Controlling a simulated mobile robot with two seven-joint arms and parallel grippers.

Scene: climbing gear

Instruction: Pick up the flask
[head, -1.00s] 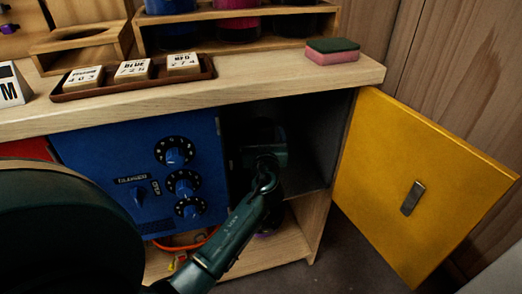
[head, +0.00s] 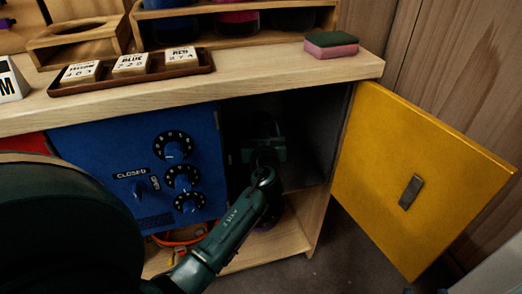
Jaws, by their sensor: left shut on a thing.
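My left gripper (head: 264,132) reaches into the dark open compartment (head: 308,135) under the worktop, to the right of the blue panel. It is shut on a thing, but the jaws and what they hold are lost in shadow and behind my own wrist. I cannot make out the flask in this view. My right gripper is not in view.
The yellow door (head: 420,180) stands open to the right. The blue panel (head: 100,160) with several dials borders the opening on the left. The worktop (head: 240,85) overhangs it, carrying a sponge (head: 332,46) and a tray of labelled blocks (head: 130,70). A wooden shelf (head: 285,238) lies below.

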